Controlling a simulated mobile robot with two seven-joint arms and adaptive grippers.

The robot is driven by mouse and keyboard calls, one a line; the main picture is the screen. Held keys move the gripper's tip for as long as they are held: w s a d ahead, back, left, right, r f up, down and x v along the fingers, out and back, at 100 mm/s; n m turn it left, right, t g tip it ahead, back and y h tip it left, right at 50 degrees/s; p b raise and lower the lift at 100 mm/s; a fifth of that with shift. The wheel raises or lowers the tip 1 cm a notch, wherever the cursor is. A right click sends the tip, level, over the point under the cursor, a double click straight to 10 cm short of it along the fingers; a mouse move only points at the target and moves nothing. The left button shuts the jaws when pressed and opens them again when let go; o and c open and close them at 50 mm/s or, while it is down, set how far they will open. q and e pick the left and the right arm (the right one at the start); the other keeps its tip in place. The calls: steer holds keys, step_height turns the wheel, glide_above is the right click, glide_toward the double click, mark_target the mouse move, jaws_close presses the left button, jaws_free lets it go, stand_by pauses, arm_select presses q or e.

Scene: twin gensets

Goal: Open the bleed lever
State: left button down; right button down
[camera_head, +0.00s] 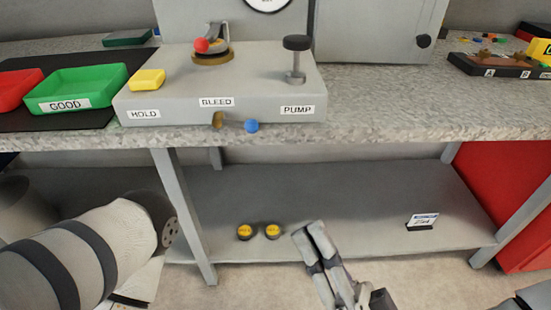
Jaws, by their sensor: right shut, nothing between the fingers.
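A grey panel block (180,103) stands on the speckled counter and carries the labels HOLD, BLEED and PUMP. Under the BLEED label, on the front face, is a small brass fitting (217,120) with a blue knob (252,126) to its right; they look like the bleed lever. A red ball knob (201,45) on a round brass base is at the back of the block. A black-topped plunger (297,43) stands above PUMP. My right gripper (308,230) is shut and empty, low in front of the lower shelf, well below the blue knob. My left gripper is not in view.
A yellow block (147,80) sits on the panel block's left end. A green GOOD tray (75,88) and a red tray (18,87) are at left. A red cabinet (501,190) is at right.

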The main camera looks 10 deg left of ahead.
mark_target(255, 131)
arm_select(q)
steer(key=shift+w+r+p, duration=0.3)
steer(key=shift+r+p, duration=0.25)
steer(key=shift+p, duration=0.1)
arm_select(e)
steer(key=x, duration=1.4)
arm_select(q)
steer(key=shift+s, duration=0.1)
arm_select(e)
steer(key=shift+w+d, duration=0.1)
